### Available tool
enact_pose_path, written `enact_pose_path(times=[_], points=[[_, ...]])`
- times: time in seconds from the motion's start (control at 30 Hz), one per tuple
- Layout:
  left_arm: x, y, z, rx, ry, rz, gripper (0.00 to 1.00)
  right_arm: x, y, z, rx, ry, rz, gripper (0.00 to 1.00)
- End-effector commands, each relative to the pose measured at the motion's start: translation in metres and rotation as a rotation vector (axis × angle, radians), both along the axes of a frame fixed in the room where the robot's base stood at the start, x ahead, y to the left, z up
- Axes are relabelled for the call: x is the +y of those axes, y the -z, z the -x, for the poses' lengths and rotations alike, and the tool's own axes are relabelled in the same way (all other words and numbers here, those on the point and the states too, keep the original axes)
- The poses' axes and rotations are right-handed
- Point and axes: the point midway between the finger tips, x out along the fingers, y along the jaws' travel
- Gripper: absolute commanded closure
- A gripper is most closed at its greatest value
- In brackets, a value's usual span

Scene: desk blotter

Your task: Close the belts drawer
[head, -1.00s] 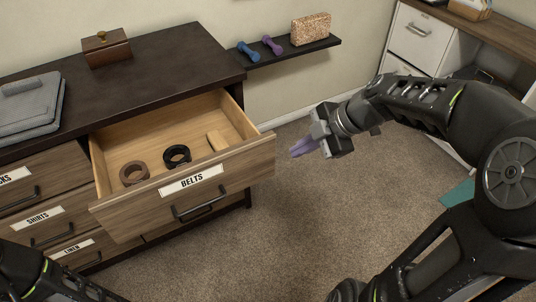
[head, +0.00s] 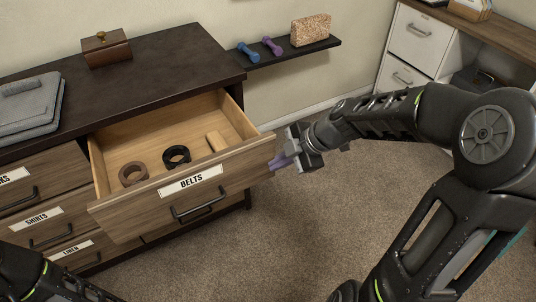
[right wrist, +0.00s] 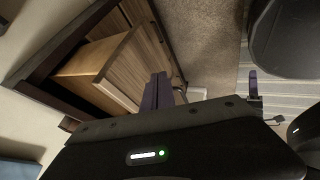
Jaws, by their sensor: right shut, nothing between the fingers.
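The belts drawer (head: 150,208) stands pulled out of the dark-topped dresser (head: 140,75), with a "BELTS" label and a dark bar handle (head: 198,207) on its front. Inside lie a brown rolled belt (head: 133,174), a black rolled belt (head: 176,155) and a light wooden block (head: 216,141). My right gripper (head: 279,163) is shut and empty, its purple fingers close to the right end of the drawer front. Whether they touch it I cannot tell. In the right wrist view the fingers (right wrist: 157,92) point towards the drawer front (right wrist: 140,62). My left gripper is out of view.
A dark wall shelf (head: 290,50) holds dumbbells and a speckled block. A white cabinet (head: 418,42) stands at the back right. Carpet is clear before the drawer.

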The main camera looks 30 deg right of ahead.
Motion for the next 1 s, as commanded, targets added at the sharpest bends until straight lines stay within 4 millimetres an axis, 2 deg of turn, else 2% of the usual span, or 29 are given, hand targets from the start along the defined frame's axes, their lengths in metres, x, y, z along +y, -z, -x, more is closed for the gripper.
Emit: enact_pose_path(times=[0.03,0.07,0.2,0.3,0.83,1.0], points=[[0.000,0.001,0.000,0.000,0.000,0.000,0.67,0.005,0.010,-0.004,0.003,-0.002,-0.004,1.00],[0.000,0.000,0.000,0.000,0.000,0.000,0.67,0.007,0.011,-0.008,0.001,-0.003,-0.003,1.00],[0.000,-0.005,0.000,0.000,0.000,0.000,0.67,0.007,0.007,-0.031,-0.002,-0.002,-0.001,1.00],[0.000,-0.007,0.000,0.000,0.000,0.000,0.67,0.007,0.008,-0.040,-0.001,-0.001,-0.001,1.00],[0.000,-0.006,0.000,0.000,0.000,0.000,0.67,0.007,0.008,-0.046,-0.001,0.000,0.001,1.00],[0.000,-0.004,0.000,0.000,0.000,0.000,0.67,0.008,0.009,-0.055,-0.002,-0.001,0.001,1.00]])
